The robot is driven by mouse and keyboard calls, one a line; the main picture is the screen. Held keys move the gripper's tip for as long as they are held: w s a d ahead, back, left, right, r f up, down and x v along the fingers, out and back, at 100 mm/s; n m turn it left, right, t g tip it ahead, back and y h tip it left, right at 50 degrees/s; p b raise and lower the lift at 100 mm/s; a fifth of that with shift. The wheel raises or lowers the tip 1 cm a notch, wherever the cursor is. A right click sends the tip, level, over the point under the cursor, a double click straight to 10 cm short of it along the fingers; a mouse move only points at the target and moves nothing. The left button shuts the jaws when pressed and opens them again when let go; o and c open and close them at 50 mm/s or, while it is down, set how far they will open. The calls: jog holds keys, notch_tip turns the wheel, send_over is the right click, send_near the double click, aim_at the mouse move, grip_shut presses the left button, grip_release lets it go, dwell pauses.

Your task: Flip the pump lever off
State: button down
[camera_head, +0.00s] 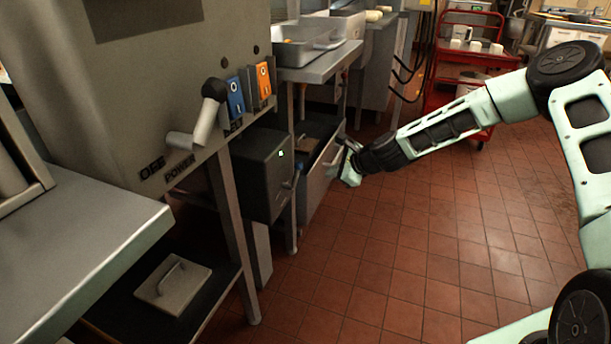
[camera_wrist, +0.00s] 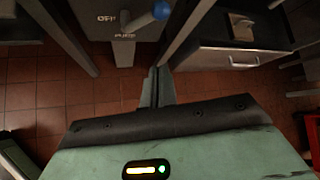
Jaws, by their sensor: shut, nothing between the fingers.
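The pump lever is a metal stick with a blue ball knob (camera_wrist: 161,10), on a grey box face marked OFF and PUMP (camera_wrist: 124,22) at the top of the wrist view. In the head view the blue knob (camera_head: 288,184) shows small at the right side of the dark box (camera_head: 262,165) under the counter. My gripper (camera_head: 346,152) is shut and empty, to the right of that knob and apart from it. Its closed fingers (camera_wrist: 157,75) point toward the box in the wrist view, below the knob in the picture.
A larger lever with a black knob (camera_head: 214,89), marked OFF and POWER, juts from the big machine (camera_head: 130,110). A metal drawer (camera_head: 321,172) is close beside my gripper. Table legs (camera_head: 228,200) stand near the box. The tiled floor (camera_head: 400,260) is open; a red cart (camera_head: 463,80) stands behind.

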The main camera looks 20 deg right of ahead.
jog(key=shift+w+d+f, duration=0.15)
jog(key=shift+w+d, duration=0.15)
jog(key=shift+d, duration=0.05)
jog(key=w+a+f+b, duration=0.2)
jog(key=w+a+f, duration=0.1)
jog(key=w+a, duration=0.3)
jog(key=shift+a, duration=0.25)
dwell(0.4)
